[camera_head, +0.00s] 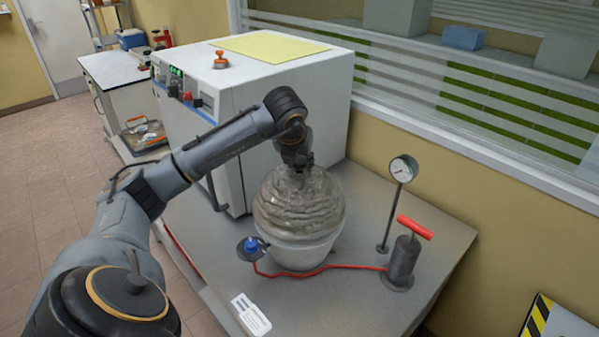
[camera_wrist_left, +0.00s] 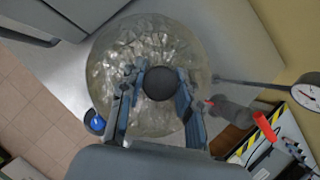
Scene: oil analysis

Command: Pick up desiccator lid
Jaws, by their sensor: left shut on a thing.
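The desiccator lid (camera_head: 298,208) is a clear, rippled glass dome. It sits on the pale desiccator bowl (camera_head: 300,252) on the grey table. My left gripper (camera_head: 298,166) comes down on the lid's top from above. In the left wrist view the lid (camera_wrist_left: 112,55) fills the middle, and the fingers of my left gripper (camera_wrist_left: 158,88) stand on both sides of its round dark knob (camera_wrist_left: 160,83), shut on it. I cannot see a gap between lid and bowl. My right gripper is in neither view.
A white oven (camera_head: 290,95) stands behind the desiccator. A pump with a red handle (camera_head: 403,260) and a gauge on a stand (camera_head: 403,169) are at the right. A red hose (camera_head: 340,267) runs to a blue-knobbed valve (camera_head: 251,246). The table's right front is clear.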

